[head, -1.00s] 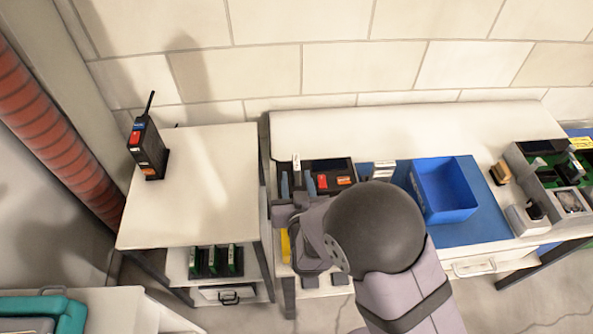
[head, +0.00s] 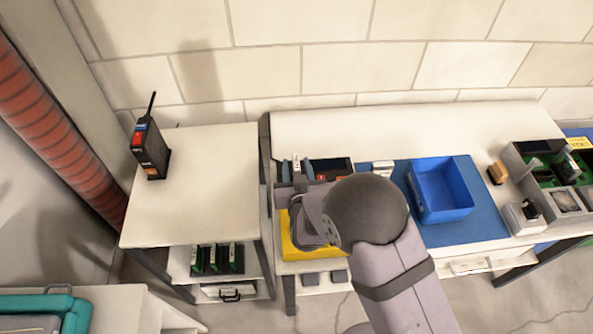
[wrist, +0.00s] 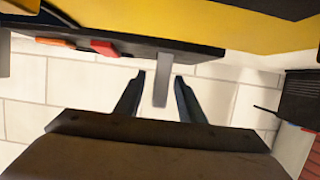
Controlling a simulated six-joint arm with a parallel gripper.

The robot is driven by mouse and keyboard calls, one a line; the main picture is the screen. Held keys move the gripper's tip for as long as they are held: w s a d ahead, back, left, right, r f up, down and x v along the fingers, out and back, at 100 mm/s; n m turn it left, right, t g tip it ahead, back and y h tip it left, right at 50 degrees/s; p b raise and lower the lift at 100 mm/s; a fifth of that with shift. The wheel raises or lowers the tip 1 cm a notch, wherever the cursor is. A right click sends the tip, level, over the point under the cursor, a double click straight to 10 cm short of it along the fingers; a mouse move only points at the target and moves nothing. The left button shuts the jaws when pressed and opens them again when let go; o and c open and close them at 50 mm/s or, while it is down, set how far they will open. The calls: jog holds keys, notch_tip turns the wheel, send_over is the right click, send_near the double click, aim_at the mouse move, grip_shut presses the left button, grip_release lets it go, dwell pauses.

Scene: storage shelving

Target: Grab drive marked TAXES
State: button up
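A slim upright drive with a white label (head: 297,161) stands at the left of a black tray (head: 345,163) on the bench. The label's lettering is too small to read. My gripper (head: 296,167) is at this drive, one finger on each side. In the wrist view my gripper (wrist: 160,78) has its two dark fingers apart, with a narrow grey piece (wrist: 162,86), seemingly the drive, between them.
Red and orange blocks (wrist: 102,47) sit along the black tray. A yellow surface (head: 312,253) lies below my wrist. A blue bin (head: 443,195) stands right on a blue mat (head: 480,229). A black radio (head: 149,150) stands on the left cabinet (head: 205,205). Small white boxes (head: 382,168) stand behind my arm.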

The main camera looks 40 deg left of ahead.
grip_shut()
jog(key=shift+r, duration=0.2)
jog(key=shift+r+b, duration=0.5)
jog(key=shift+r, duration=4.35)
